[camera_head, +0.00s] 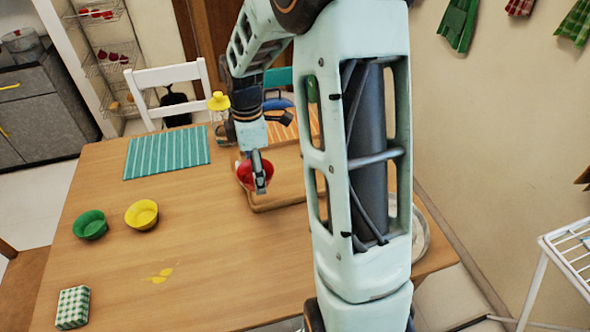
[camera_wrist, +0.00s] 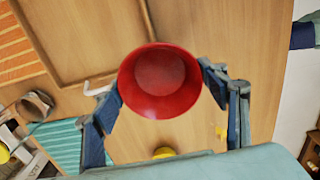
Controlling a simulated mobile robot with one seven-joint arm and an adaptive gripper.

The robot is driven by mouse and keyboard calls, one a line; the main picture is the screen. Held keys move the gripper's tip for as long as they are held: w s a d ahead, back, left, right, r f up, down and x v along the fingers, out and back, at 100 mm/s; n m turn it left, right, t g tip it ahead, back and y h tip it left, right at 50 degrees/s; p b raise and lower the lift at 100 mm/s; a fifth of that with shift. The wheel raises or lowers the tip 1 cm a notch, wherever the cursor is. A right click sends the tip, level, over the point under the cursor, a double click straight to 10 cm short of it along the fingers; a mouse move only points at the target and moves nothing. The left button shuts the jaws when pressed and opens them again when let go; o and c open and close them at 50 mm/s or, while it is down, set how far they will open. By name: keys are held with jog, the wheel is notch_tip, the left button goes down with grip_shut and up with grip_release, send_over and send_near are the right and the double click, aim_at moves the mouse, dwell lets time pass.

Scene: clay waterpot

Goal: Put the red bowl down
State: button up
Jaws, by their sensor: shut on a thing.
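The red bowl (camera_head: 255,175) is at the left edge of the wooden board in the head view. In the wrist view the red bowl (camera_wrist: 159,82) sits between the two fingers, its inside facing the camera. My gripper (camera_head: 262,183) is shut on the bowl, and in the wrist view its fingertips (camera_wrist: 160,90) reach the bowl's rim on either side. I cannot tell whether the bowl's base touches the board or hangs just above it.
The wooden board (camera_head: 280,203) lies on the wooden table (camera_head: 200,230). A green bowl (camera_head: 90,225), a yellow bowl (camera_head: 142,214) and a checked box (camera_head: 73,307) stand at left. A teal striped mat (camera_head: 167,152) and a yellow-topped bottle (camera_head: 219,103) are farther back. The table's front middle is clear except for yellow spots.

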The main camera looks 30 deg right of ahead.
jog(key=w+d+f, duration=0.2)
jog(key=w+f, duration=0.1)
jog(key=w+d+f+p, duration=0.1)
jog(key=w+d+f, duration=0.1)
jog(key=w+f, duration=0.1)
jog(key=w+d+f, duration=0.3)
jog(key=w, duration=0.2)
jog(key=shift+w+d, duration=0.1)
jog(key=shift+w+d+f, duration=0.1)
jog(key=shift+w+f, duration=0.05)
jog(key=shift+f, duration=0.15)
jog(key=shift+w+d+f, duration=0.1)
jog(key=shift+w+f, duration=0.05)
jog(key=shift+f, duration=1.5)
jog(key=shift+f, duration=0.15)
jog(key=o, duration=1.2)
jog(key=shift+c, duration=0.2)
